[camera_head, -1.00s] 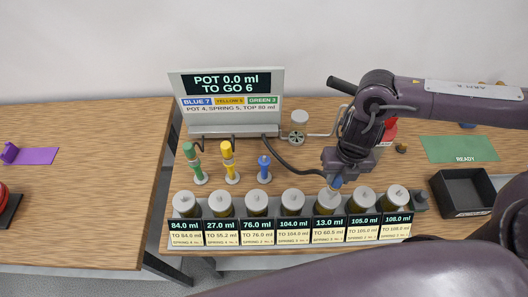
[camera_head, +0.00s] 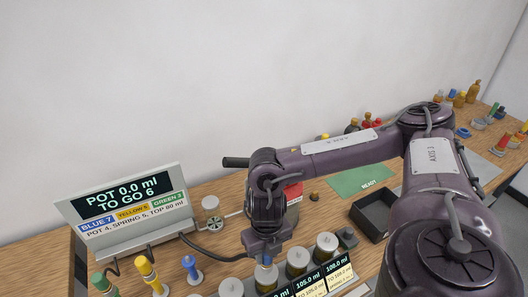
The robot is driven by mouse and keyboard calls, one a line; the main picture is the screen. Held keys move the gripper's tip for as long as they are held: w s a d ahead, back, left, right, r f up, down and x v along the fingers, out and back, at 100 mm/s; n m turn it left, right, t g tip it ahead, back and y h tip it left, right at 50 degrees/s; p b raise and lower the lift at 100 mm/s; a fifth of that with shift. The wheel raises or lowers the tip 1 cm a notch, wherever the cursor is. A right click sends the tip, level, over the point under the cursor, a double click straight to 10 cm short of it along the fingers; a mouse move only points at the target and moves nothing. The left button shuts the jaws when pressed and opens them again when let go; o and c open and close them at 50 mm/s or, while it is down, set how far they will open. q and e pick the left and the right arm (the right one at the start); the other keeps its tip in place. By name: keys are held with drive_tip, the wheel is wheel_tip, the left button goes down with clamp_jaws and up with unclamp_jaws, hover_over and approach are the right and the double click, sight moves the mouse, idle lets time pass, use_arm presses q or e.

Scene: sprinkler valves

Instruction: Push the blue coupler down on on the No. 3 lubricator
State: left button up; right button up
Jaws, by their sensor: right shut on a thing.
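My right gripper (camera_head: 264,258) points down, shut on a small blue piece, apparently the blue coupler (camera_head: 266,262), mostly hidden by the fingers. It is just above or at the top of a lubricator (camera_head: 265,278) in the front row; whether they touch cannot be told. A dark hose runs from the display stand toward the gripper. Two lubricators to its right, one (camera_head: 298,262) and the end one (camera_head: 326,245), read 105.0 and 108.0 ml. Another (camera_head: 231,289) is cut off at the lower edge. The No. 3 lubricator cannot be identified here. My left gripper is out of view.
A display stand (camera_head: 130,210) reads POT 0.0 ml, TO GO 6. Green (camera_head: 104,284), yellow (camera_head: 147,270) and blue (camera_head: 190,268) posts stand before it. A black tray (camera_head: 374,219) and green READY mat (camera_head: 361,180) lie right. My right arm crosses the table.

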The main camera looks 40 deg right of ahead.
drive_tip(key=shift+f+b, duration=0.75)
drive_tip(key=shift+f, duration=0.45)
drive_tip(key=o, duration=1.1)
drive_tip(key=shift+c, duration=0.2)
wheel_tip(320, 180, up, 4)
drive_tip(key=p, duration=0.3)
drive_tip(key=shift+f, duration=0.25)
drive_tip(key=shift+r, duration=0.8)
